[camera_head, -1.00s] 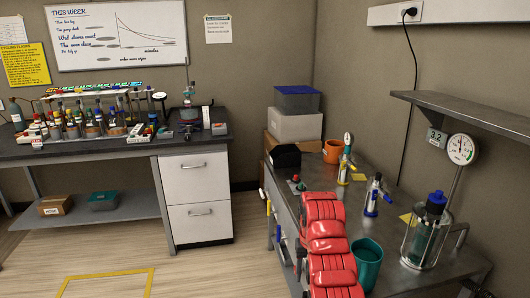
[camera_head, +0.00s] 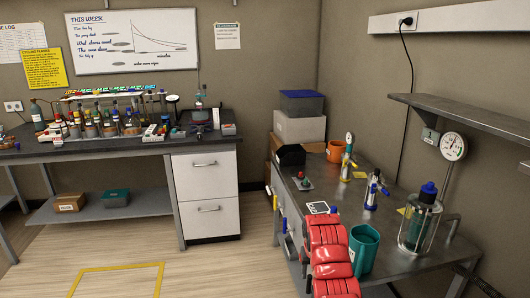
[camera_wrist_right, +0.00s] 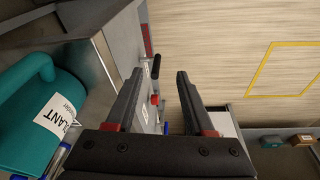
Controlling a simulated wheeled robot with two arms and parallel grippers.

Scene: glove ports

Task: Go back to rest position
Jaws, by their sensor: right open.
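My right gripper (camera_wrist_right: 160,82) is open and empty in the right wrist view, its two dark fingers apart. Behind the fingers are a bench side with a dark handle and the wooden floor. A teal mug (camera_wrist_right: 40,120) with a white label is left of the fingers, apart from them. In the head view the same teal mug (camera_head: 363,248) stands upright on the right metal bench (camera_head: 395,240). My red segmented arm passes along that bench's left edge and hides part of it; its gripper cannot be made out there. My left gripper is in neither view.
The floor around the yellow outline (camera_head: 120,267) is clear.

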